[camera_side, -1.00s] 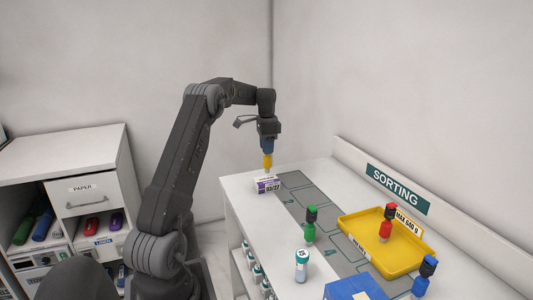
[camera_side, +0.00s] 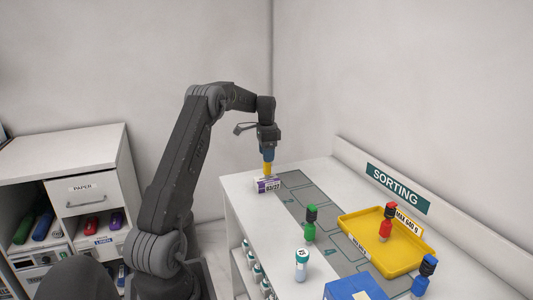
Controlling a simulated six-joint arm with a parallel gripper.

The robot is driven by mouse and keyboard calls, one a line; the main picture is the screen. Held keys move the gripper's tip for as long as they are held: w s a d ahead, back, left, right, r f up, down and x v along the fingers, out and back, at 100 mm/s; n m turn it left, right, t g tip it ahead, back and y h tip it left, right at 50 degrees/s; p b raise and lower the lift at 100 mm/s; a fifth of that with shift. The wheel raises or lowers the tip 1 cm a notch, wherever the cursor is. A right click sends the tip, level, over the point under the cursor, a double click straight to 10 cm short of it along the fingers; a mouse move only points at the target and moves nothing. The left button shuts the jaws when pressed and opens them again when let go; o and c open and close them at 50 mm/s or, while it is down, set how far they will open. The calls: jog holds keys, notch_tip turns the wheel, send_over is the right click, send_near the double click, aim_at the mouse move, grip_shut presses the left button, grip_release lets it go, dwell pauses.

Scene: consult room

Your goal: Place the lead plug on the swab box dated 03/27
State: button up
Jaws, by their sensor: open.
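The swab box (camera_side: 267,186), white and purple and marked 03/27, sits at the far left end of the white counter. A yellow plug (camera_side: 267,169), the only plug at the box, is upright directly above it. Its lower end appears to meet the box top, though the contact is too small to be sure of. My gripper (camera_side: 267,158) points straight down over the box, open, with its fingers around the top of the yellow plug. The plug's upper part is hidden by the gripper.
A green plug (camera_side: 310,224) and a white vial (camera_side: 301,266) stand nearer on the counter (camera_side: 260,218). A yellow tray (camera_side: 352,222) holds a red plug (camera_side: 386,224). A blue plug (camera_side: 425,276) and a blue box (camera_side: 355,287) are at the front right.

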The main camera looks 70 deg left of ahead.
notch_tip(320, 180, up, 12)
jog(key=shift+r, duration=0.1)
jog(key=d+r+t+y, duration=0.1)
jog(key=d+r, duration=0.3)
jog(key=d, duration=0.8)
jog(key=d+r+t, duration=0.1)
jog(key=d+r, duration=0.2)
jog(key=d, duration=1)
jog(key=s+d+f+n+t, duration=0.1)
jog(key=s+d+f, duration=0.3)
jog(key=s+d, duration=0.5)
jog(key=s+d+f+t+h, duration=0.1)
jog(key=s+d+f, duration=0.3)
jog(key=s+d, duration=0.4)
jog(key=d+t, duration=0.1)
jog(key=d, duration=0.2)
jog(key=shift+s+n+t, duration=0.3)
jog(key=shift+s+n, duration=0.05)
jog(key=shift+n, duration=0.05)
